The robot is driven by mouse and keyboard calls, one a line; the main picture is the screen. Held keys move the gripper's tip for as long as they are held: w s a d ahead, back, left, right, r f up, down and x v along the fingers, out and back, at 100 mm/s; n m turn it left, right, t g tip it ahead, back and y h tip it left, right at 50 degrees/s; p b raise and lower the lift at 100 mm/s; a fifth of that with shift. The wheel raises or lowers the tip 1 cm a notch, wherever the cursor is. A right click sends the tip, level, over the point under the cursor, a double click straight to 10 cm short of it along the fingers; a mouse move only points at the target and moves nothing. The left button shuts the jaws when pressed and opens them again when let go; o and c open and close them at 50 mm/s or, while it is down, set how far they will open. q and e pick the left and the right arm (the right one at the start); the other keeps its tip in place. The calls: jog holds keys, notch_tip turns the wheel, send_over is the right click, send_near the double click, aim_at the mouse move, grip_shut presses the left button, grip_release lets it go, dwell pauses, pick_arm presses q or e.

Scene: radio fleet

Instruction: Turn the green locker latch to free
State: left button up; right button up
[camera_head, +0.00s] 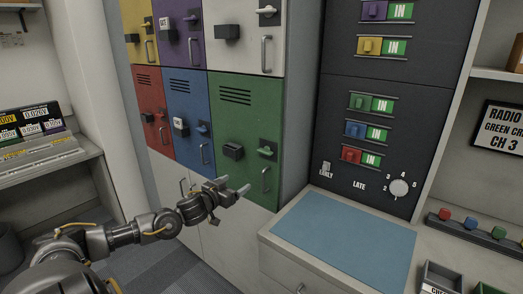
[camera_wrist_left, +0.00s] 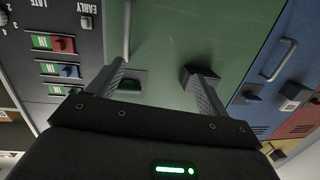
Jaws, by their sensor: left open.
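The green locker (camera_head: 245,110) is at the lower right of the locker block, its door shut. Its green latch (camera_head: 265,151) sits on a dark plate near the door's right edge, its lever roughly sideways. My left gripper (camera_head: 233,187) is open and empty, in front of the locker's lower part and below the latch in the head view. I cannot tell the gap between fingers and latch. My right gripper is in neither view.
A bar handle (camera_head: 265,180) stands out below the latch, and a dark box (camera_head: 232,151) sits left of it. Blue (camera_head: 184,105) and red (camera_head: 148,95) lockers adjoin. A counter with a blue mat (camera_head: 345,232) juts out at right, below a dark switch panel (camera_head: 340,100).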

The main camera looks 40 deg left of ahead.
pick_arm(q)
jog(key=t+h, duration=0.1)
jog(key=h, duration=0.1)
send_near(263, 153)
jog(key=s, duration=0.1)
jog(key=shift+m, duration=0.4)
jog(key=w+p, duration=0.3)
jog(key=w, duration=0.6)
jog(key=shift+w+p, duration=0.3)
jog(key=shift+w, duration=0.45)
jog(key=c, duration=1)
jog(key=shift+f, duration=0.1)
